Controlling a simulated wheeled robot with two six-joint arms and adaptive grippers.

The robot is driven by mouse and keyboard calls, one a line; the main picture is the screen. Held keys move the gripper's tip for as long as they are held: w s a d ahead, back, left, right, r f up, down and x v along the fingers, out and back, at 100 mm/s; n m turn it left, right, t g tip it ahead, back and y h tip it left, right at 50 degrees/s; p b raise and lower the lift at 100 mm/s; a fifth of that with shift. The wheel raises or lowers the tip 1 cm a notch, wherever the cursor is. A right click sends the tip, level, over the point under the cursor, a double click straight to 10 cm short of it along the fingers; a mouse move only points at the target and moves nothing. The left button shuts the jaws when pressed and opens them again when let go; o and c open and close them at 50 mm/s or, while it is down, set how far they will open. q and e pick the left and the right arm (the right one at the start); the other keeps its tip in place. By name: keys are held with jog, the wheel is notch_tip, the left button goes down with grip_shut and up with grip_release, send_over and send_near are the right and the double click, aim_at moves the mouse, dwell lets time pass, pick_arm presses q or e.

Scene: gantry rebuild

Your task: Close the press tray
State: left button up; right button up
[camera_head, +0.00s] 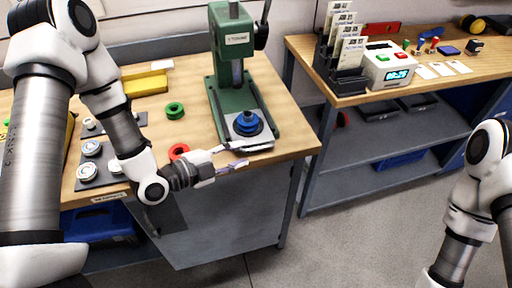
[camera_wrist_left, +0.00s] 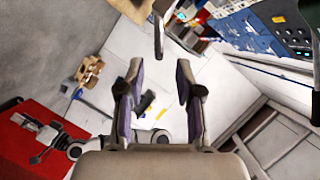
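The green press (camera_head: 232,60) stands on the left workbench. Its grey press tray (camera_head: 262,142) lies low at the front of the press and reaches out to the bench's front edge. A blue round part (camera_head: 247,122) sits on the tray. My left gripper (camera_head: 232,157) is at the tray's front edge, with its fingers apart; whether it touches the tray is unclear. The left wrist view shows the two fingers (camera_wrist_left: 158,95) apart with nothing clearly between them, and a thin dark bar (camera_wrist_left: 158,36) ahead. My right gripper is out of view; only its arm shows at the right.
A red ring (camera_head: 179,151) and a green ring (camera_head: 175,110) lie on the workbench (camera_head: 197,128) left of the press. A dark board (camera_head: 101,163) with round metal parts lies near my left arm. A second bench (camera_head: 400,90) stands at the right across a gap.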

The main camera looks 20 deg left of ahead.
aim_at(254, 150)
pick_arm(q)
jog(key=p+x, duration=0.1)
jog(key=x, duration=0.4)
jog(key=shift+d, duration=0.3)
jog(key=shift+w+d+f, duration=0.1)
jog(key=shift+w+d, duration=0.05)
jog(key=shift+w, duration=0.25)
grip_shut()
jog(key=shift+w, duration=0.1)
jog(key=w+a, duration=0.2)
jog(key=w, duration=0.1)
jog(key=w+a+b, duration=0.1)
jog(key=w+a, duration=0.1)
jog(key=w, duration=0.2)
jog(key=w+a, duration=0.3)
jog(key=shift+w+b, duration=0.2)
jog(key=shift+b, duration=0.15)
jog(key=shift+w, duration=0.1)
jog(key=shift+a, duration=0.1)
